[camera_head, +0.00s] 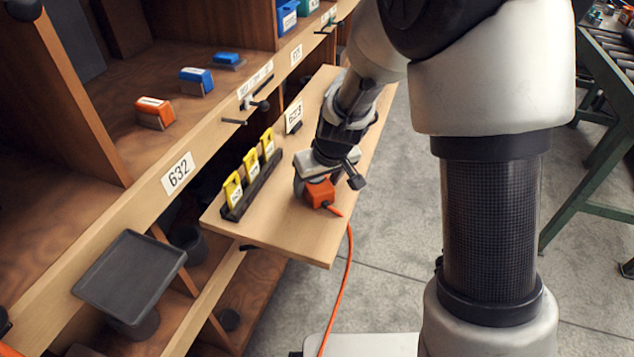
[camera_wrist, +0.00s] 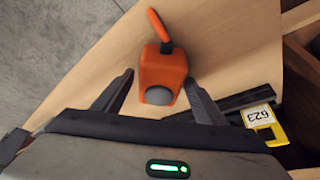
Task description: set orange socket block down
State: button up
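The orange socket block (camera_head: 320,193) rests on the pull-out wooden board (camera_head: 335,100), with an orange cable leaving it. In the wrist view the block (camera_wrist: 163,72) shows a grey round face towards me and stands between my two fingertips. My gripper (camera_head: 329,182) is over the block, pointing down, with its fingers spread on either side. In the wrist view my gripper (camera_wrist: 160,78) shows a gap on the left of the block; on the right the finger is very close, and I cannot tell whether it touches. The block's underside is hidden.
A black rack with several yellow tags (camera_head: 252,168) stands along the board's left side, near a 623 sign (camera_head: 293,116). A shelf at left holds an orange block (camera_head: 154,112) and blue blocks (camera_head: 196,81). A dark tray (camera_head: 130,270) is at lower left. The board's front is clear.

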jog(key=shift+r+p, duration=0.3)
jog(key=shift+r, duration=0.05)
jog(key=s+d+r+m+p, duration=0.1)
jog(key=s+d+r, duration=0.35)
jog(key=r, duration=0.45)
jog(key=s+d+r+m+p, duration=0.1)
jog(key=s+d+r+p, duration=0.15)
jog(key=s+r, duration=0.55)
jog(key=s+d+r+m+h, duration=0.1)
jog(key=s+d+r, duration=0.2)
jog(key=s, duration=0.2)
jog(key=s+d+r+m+t+h+b, duration=0.1)
jog(key=s+d+r+m, duration=0.1)
jog(key=s+d+r, duration=0.2)
jog(key=shift+s, duration=1.1)
jog(key=shift+d, duration=0.1)
